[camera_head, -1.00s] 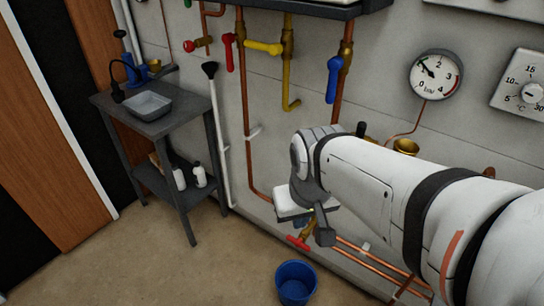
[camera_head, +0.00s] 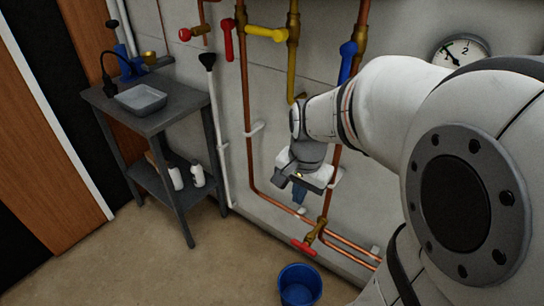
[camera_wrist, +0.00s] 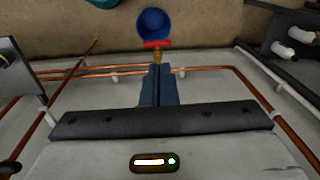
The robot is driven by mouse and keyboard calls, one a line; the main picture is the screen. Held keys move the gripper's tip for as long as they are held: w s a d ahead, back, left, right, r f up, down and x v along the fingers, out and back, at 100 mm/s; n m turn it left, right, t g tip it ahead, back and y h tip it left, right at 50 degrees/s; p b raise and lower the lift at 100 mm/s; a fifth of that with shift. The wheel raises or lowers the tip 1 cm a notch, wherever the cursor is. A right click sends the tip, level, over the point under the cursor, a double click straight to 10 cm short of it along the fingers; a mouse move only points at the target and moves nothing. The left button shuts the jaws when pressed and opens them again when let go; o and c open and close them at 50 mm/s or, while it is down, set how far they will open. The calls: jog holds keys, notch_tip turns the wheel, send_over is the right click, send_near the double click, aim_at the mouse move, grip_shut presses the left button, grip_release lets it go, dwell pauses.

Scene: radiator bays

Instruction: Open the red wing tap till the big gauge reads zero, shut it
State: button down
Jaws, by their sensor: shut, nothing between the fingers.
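The red wing tap (camera_head: 304,247) sits on a brass valve body low on the copper pipework at the wall. It also shows in the wrist view (camera_wrist: 157,44), just beyond my fingertips. My gripper (camera_head: 300,208) is shut and empty, above the tap in the head view and apart from it. Its blue-grey fingers meet in the wrist view (camera_wrist: 158,68). The big gauge (camera_head: 462,48) is partly hidden by my arm and its needle points up-left; I cannot read it exactly. The blue bucket (camera_head: 299,284) stands on the floor below the tap.
A dark side table (camera_head: 175,120) with a grey basin (camera_head: 141,97) stands at the left. A red lever (camera_head: 228,40), a yellow lever (camera_head: 265,34) and a blue lever (camera_head: 347,62) hang on pipes above. The floor left of the bucket is clear.

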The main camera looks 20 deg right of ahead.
jog(key=w+d+f+m+g+b, duration=0.1)
jog(key=w+d+f+m+b, duration=0.15)
jog(key=f+m, duration=0.3)
jog(key=w+d+f+m+b, duration=0.25)
jog(key=d+f+m, duration=0.2)
jog(key=f, duration=0.25)
jog(key=m+g+y+b, duration=0.1)
jog(key=m+y+b, duration=0.15)
jog(key=m, duration=0.65)
send_near(311, 250)
jog(key=shift+h, duration=0.45)
jog(key=f+b, duration=0.1)
jog(key=f, duration=0.1)
jog(key=a+f+b, duration=0.1)
jog(key=f, duration=0.1)
jog(key=a+f+b, duration=0.1)
jog(key=f, duration=0.1)
jog(key=shift+s+f, duration=0.25)
jog(key=shift+f, duration=0.05)
